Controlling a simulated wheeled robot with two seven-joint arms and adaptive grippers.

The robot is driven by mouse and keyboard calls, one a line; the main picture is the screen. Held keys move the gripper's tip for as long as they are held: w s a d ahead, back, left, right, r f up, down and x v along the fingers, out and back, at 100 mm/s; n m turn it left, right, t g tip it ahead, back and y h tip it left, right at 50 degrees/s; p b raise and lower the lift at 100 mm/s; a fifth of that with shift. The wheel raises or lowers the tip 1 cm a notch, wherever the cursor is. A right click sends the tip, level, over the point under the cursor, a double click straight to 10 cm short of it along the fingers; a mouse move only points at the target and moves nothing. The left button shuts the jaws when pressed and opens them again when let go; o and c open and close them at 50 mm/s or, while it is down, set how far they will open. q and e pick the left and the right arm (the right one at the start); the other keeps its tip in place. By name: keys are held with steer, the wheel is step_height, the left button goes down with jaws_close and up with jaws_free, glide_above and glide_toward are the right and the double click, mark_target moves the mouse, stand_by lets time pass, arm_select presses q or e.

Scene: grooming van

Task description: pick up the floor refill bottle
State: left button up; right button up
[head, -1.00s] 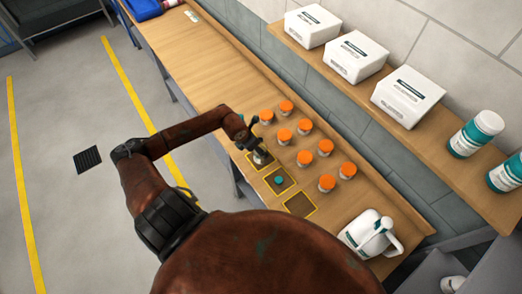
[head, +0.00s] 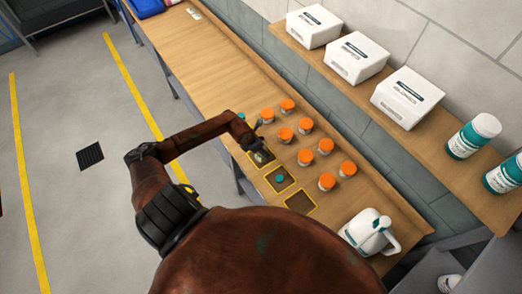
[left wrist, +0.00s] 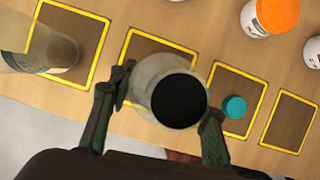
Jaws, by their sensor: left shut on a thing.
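My left gripper (left wrist: 168,97) is shut on an open, clear-walled jar (left wrist: 149,75) with a dark, round inside. In the head view the left gripper (head: 258,150) is low over a yellow-edged square on the bench, and the jar's pale side (head: 262,157) shows there. I cannot tell whether the jar touches the bench. Nothing in view is clearly marked as the floor refill bottle. A white object (head: 450,284) shows low at the bottom right, cut off and too small to identify. My right gripper is out of view.
Several orange-lidded jars (head: 326,146) stand beside the squares. A teal cap (head: 280,178) lies on one square (head: 299,203). A white jug (head: 370,232) stands at the near end. Another clear vessel (left wrist: 50,45) is close left in the wrist view. A shelf holds boxes (head: 356,57) and bottles (head: 473,136).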

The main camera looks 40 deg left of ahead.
arm_select(q)
steer(key=c, duration=0.3)
steer(key=shift+c, duration=0.3)
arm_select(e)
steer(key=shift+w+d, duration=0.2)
arm_select(q)
steer(key=shift+r, duration=0.1)
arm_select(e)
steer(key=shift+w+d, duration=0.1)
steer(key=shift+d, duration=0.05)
arm_select(q)
steer(key=shift+r+b, duration=0.45)
steer(key=shift+r, duration=0.1)
steer(key=s+a+r+b, duration=0.3)
steer(key=s+a+r, duration=0.5)
steer(key=s+r, duration=0.3)
steer(key=shift+s+r+b, duration=0.2)
steer(key=shift+r+b, duration=0.15)
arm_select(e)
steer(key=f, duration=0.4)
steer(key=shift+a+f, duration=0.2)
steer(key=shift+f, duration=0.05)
